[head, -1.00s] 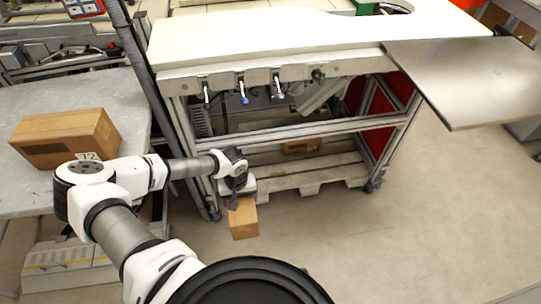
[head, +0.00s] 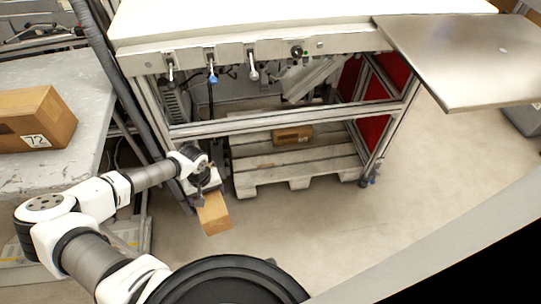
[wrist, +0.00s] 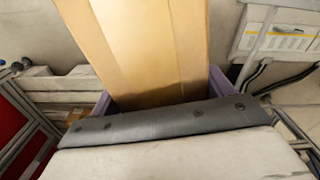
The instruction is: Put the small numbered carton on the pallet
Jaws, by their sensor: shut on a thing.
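My gripper (head: 207,194) is shut on a small brown carton (head: 214,215), which hangs below it in the air in front of the workbench. The held carton (wrist: 150,45) fills the top middle of the wrist view, between the purple finger pads; no number shows on its visible faces. The pallet (head: 270,180), pale and wooden, lies on the floor under the workbench, to the right of my gripper. Another small brown carton (head: 292,135) with a dark mark stands at the back of the pallet area.
A larger carton (head: 30,122) labelled 72 sits on the grey table (head: 85,95) at left. The workbench frame's crossbar (head: 290,122) spans above the pallet, with a leg (head: 150,115) at its left. A metal sheet (head: 450,60) juts out at right. Floor in front is clear.

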